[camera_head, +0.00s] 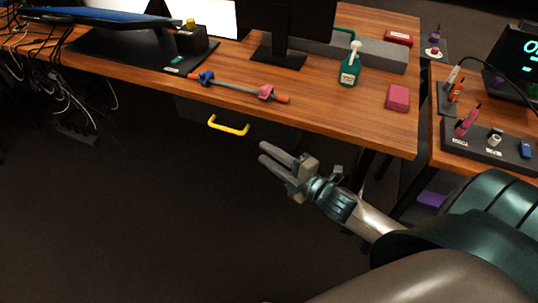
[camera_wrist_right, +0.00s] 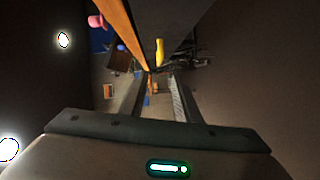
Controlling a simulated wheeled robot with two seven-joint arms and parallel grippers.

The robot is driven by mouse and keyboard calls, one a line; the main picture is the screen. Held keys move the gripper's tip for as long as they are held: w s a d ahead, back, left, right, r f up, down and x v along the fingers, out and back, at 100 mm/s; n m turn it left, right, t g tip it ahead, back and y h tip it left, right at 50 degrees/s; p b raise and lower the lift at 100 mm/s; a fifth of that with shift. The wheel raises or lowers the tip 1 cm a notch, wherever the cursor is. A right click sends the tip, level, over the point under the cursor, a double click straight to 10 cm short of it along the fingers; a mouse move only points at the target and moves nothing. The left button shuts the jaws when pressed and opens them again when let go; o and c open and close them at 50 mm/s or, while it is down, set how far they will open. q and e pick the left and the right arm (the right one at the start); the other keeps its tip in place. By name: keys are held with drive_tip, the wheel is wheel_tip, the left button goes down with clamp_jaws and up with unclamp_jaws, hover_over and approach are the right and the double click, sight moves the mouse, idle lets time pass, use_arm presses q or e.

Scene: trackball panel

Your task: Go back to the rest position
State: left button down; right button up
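My right gripper (camera_head: 270,156) is in front of the wooden desk, below its front edge, over the dark floor. Its two fingers are apart, with nothing between them. In the right wrist view the two fingers of the right gripper (camera_wrist_right: 156,98) also stand apart and empty. A yellow drawer handle (camera_head: 228,126) is on the desk's front, up and left of the right gripper and apart from it in the head view. The handle also shows in the right wrist view (camera_wrist_right: 160,52). My left gripper does not show in either view.
The wooden desk (camera_head: 330,115) carries a rod with blue and pink parts (camera_head: 238,87), a green bottle (camera_head: 349,72), a pink block (camera_head: 397,98) and a monitor stand (camera_head: 278,58). A dark control panel (camera_head: 490,144) stands at right. Cables hang at left. The floor (camera_head: 150,220) is clear.

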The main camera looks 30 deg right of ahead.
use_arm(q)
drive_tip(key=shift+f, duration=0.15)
use_arm(e)
drive_tip(key=shift+f, duration=0.1)
